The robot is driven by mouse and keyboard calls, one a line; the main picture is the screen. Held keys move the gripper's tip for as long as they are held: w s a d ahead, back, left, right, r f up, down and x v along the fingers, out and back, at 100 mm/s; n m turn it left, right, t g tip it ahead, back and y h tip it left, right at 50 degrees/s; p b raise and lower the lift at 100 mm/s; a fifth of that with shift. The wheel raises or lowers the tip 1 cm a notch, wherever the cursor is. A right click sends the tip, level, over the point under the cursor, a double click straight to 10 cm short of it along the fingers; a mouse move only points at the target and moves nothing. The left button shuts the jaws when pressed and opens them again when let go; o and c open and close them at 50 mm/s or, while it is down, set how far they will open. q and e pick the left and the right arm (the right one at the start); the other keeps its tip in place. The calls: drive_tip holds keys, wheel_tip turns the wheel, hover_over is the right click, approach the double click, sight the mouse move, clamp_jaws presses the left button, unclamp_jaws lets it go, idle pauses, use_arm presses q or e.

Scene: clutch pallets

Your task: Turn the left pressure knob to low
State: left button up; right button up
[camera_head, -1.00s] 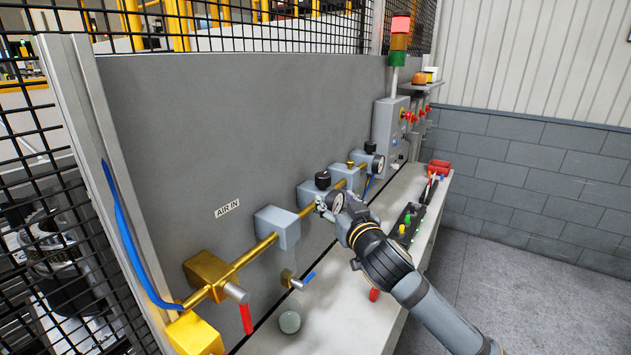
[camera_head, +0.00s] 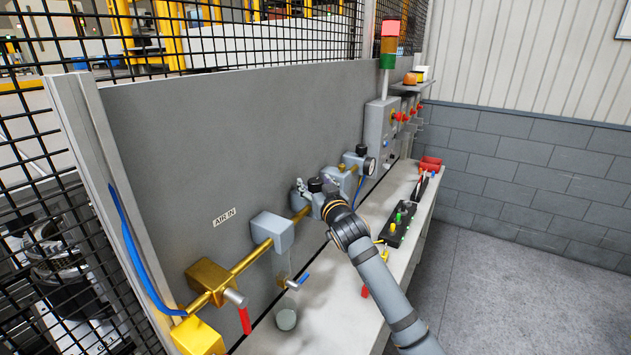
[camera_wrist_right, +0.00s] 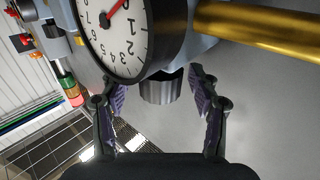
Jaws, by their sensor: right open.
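The left pressure knob (camera_head: 315,184) is a small dark cylinder on top of the left grey regulator on the brass pipe. It also shows as a ribbed grey cylinder (camera_wrist_right: 160,87) in the right wrist view, under the round white gauge (camera_wrist_right: 125,30) with a red needle. My right gripper (camera_head: 313,187) is at this knob. In the wrist view its two purple-padded fingers (camera_wrist_right: 160,93) are open, one on each side of the knob, with visible gaps. The regulator body is mostly hidden behind my right arm in the head view. My left gripper is not in view.
A second regulator with a black knob (camera_head: 361,150) and gauge stands farther along the brass pipe (camera_head: 252,260). A grey box, a red-handled valve (camera_head: 244,319) and a blue-handled valve are nearer. A black button strip (camera_head: 398,228) lies on the light bench (camera_head: 335,310).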

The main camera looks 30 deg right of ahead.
drive_tip(key=shift+c, duration=0.2)
drive_tip(key=c, duration=1.2)
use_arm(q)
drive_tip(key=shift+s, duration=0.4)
use_arm(e)
drive_tip(key=shift+o, duration=0.2)
